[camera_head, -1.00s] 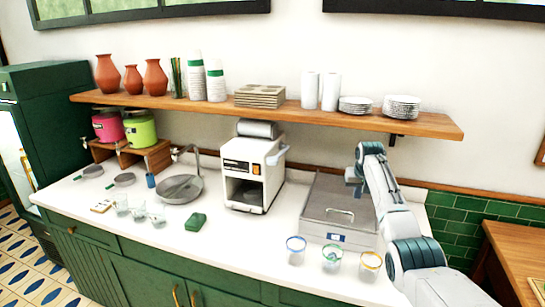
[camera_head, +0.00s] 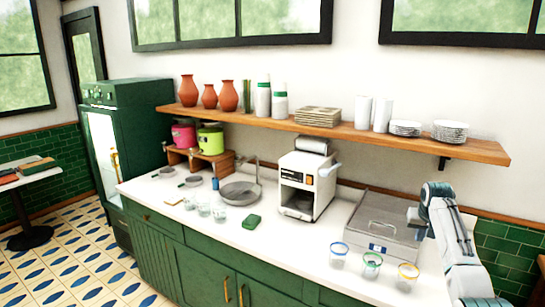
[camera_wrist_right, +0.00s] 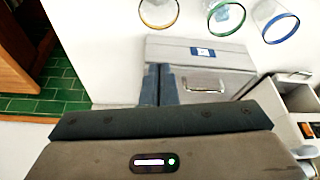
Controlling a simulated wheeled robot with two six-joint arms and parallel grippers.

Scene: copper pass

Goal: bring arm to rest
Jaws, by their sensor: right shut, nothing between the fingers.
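My right arm comes in from the right in the head view. Its gripper (camera_head: 413,217) is over the right side of a steel lidded box (camera_head: 378,221) on the counter. In the right wrist view, the two dark fingers (camera_wrist_right: 158,85) are close together with nothing between them, in front of the same steel box (camera_wrist_right: 215,56). My left gripper is in neither view.
Three glasses with blue (camera_head: 338,254), green (camera_head: 371,265) and yellow rims (camera_head: 407,277) stand in front of the box. A white machine (camera_head: 307,183) stands left of it. A wooden shelf (camera_head: 350,132) with plates and cups runs above the counter.

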